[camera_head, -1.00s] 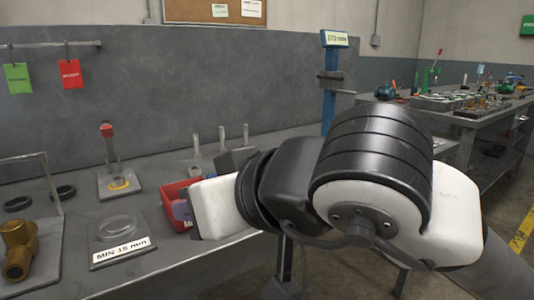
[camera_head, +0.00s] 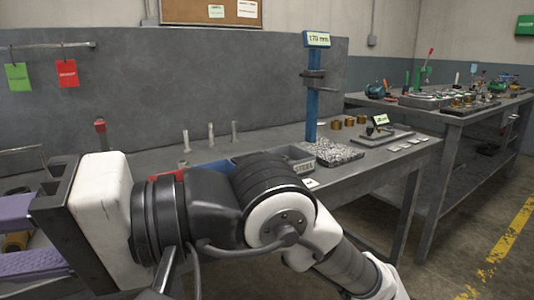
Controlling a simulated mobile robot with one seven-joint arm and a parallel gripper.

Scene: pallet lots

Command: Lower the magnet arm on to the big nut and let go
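My gripper (camera_head: 30,236) is at the left edge, with its two purple fingers spread apart and the tips cut off by the frame. Part of a brass fitting (camera_head: 14,242) shows in the gap between the fingers, on the bench behind them. A thin bent rod (camera_head: 22,149) shows above the gripper at the far left; I cannot tell whether it is the magnet arm. A red-topped post (camera_head: 100,127) stands behind my white gripper body, its base hidden. I cannot make out the big nut.
The bench holds a red bin (camera_head: 160,176), a blue bin (camera_head: 215,167), several pale upright pegs (camera_head: 185,141) and a blue column (camera_head: 311,100). A tray of metal bits (camera_head: 336,151) sits to the column's right. My arm covers the bench front. A second bench (camera_head: 468,116) stands far right.

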